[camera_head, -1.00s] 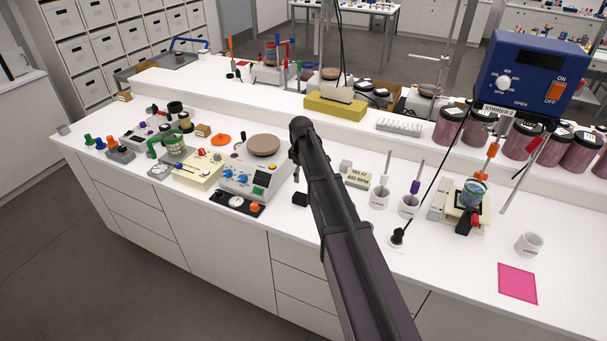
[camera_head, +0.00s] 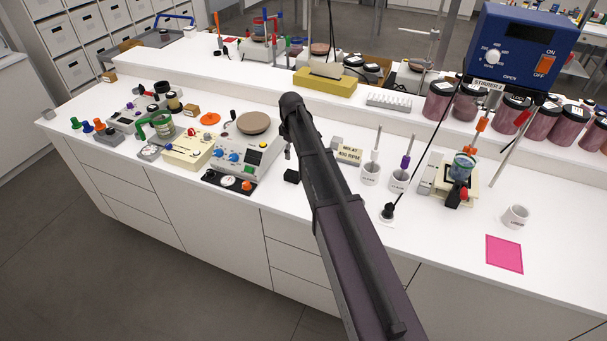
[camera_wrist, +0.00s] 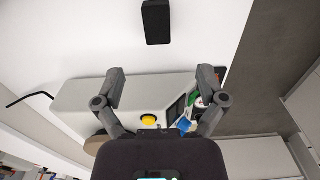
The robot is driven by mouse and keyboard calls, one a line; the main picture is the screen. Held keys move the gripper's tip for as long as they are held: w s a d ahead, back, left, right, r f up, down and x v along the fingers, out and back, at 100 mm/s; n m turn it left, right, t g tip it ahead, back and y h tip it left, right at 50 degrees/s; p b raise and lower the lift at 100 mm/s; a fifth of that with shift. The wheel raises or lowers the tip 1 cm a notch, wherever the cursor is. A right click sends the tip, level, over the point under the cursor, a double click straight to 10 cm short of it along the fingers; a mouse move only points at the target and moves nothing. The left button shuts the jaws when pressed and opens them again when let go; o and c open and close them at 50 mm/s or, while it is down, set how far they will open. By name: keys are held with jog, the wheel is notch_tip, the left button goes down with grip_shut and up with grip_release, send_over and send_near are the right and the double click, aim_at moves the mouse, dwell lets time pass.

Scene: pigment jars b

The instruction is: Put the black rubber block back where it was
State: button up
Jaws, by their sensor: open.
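The black rubber block (camera_head: 291,176) lies on the white bench top, just right of the hotplate stirrer (camera_head: 243,155) and near the bench's front edge. In the wrist view the block (camera_wrist: 156,22) lies flat at the top of the picture, beyond my fingertips and apart from them. My gripper (camera_wrist: 161,78) is open and empty, with its two fingers spread above the stirrer's body. In the head view my arm hides most of the gripper.
A "heat at 400 rpm" sign (camera_head: 349,155) and labelled white cups (camera_head: 371,173) stand right of my arm. A pink square (camera_head: 504,253) lies further right. Small instruments crowd the left. Bare bench lies around the block.

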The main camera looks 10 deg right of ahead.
jog(key=s+m, duration=1)
jog(key=s, duration=1.8)
jog(key=shift+s+d+m, duration=0.2)
jog(key=shift+d+m, duration=0.1)
jog(key=shift+d, duration=0.05)
jog(key=shift+f+b, duration=0.95)
jog(key=shift+b, duration=0.05)
